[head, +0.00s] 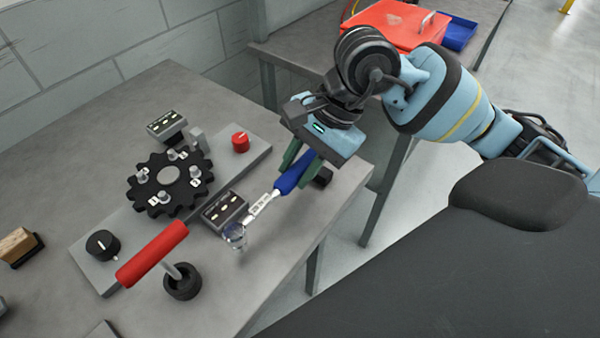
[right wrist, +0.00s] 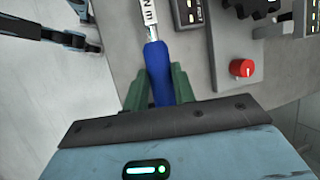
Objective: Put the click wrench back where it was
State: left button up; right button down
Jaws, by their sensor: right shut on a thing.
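The click wrench has a blue handle (head: 294,174), a silver shaft with a white printed label (head: 261,204), and a head at the lower left. My right gripper (head: 301,168) is shut on the blue handle, at the right end of the bench. The handle also shows between the green fingers in the right wrist view (right wrist: 158,75). The wrench head is by a clear, shiny round thing (head: 235,236); I cannot tell whether they touch. A small black block (head: 322,178) is beside the handle end, partly hidden. My left gripper is not in the head view.
A grey plate carries a black toothed wheel (head: 170,183), a red knob (head: 240,141) and a black knob (head: 102,245). A display box (head: 224,211) stands close to the wrench shaft. The bench edge is close on the right.

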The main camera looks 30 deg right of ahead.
jog(key=shift+w+d, duration=0.2)
jog(key=shift+w+d+f, duration=0.1)
jog(key=shift+f, duration=1.7)
jog(key=shift+f, duration=0.2)
jog(key=c, duration=1.1)
grip_release()
jog(key=shift+c, duration=0.2)
jog(key=shift+r, duration=0.2)
jog(key=shift+d+r, duration=0.1)
jog(key=shift+r, duration=0.15)
jog(key=v, duration=1.1)
jog(key=shift+d+r, duration=0.2)
